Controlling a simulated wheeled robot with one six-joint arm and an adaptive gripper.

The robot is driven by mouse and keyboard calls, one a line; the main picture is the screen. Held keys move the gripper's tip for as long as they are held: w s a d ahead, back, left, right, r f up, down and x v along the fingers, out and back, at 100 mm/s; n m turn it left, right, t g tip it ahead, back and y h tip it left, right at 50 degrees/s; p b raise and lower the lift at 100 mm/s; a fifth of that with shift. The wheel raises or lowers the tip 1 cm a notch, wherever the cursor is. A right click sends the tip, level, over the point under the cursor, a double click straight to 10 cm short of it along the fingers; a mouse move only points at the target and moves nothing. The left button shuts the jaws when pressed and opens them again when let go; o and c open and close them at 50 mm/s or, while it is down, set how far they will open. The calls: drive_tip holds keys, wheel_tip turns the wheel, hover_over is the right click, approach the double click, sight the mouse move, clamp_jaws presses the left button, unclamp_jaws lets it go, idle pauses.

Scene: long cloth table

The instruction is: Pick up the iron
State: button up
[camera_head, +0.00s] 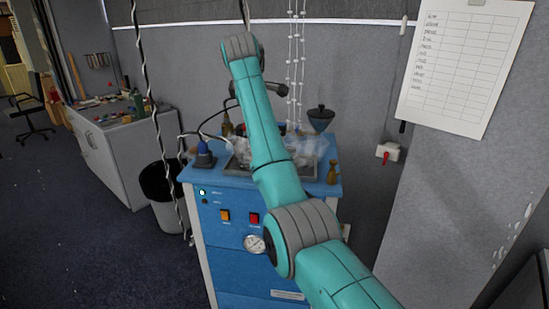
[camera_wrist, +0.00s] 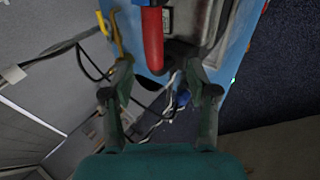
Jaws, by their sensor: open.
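A small blue object with a dark lower part, which looks like the iron (camera_head: 205,155), stands at the left back edge of the blue cabinet's top (camera_head: 228,182). In the wrist view a small patch of blue (camera_wrist: 182,98) shows beyond my fingers, near the right one; I cannot tell if it is the iron. My gripper (camera_wrist: 158,74) is open, with nothing between its fingertips. In the head view my arm hides most of the gripper, so its distance from the iron is unclear.
A tray (camera_head: 235,168) with whitish, hazy contents fills the cabinet top's middle. A brass-coloured bottle (camera_head: 332,172) stands at its right and a dark funnel shape (camera_head: 321,118) behind. In the wrist view a red handle (camera_wrist: 153,42) lies close before the fingers, with dark cables left.

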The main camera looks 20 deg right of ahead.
drive_tip(key=shift+g, duration=0.3)
drive_tip(key=shift+w+d+f, duration=0.7)
drive_tip(key=shift+d+f, duration=0.05)
drive_tip(key=shift+f, duration=0.3)
drive_tip(key=shift+w+d+f, duration=0.7)
drive_tip(key=shift+f, duration=0.35)
drive_tip(key=shift+w+d+f, duration=0.7)
drive_tip(key=shift+d+f, duration=0.05)
drive_tip(key=shift+f, duration=0.3)
clamp_jaws()
drive_tip(key=shift+r, duration=0.2)
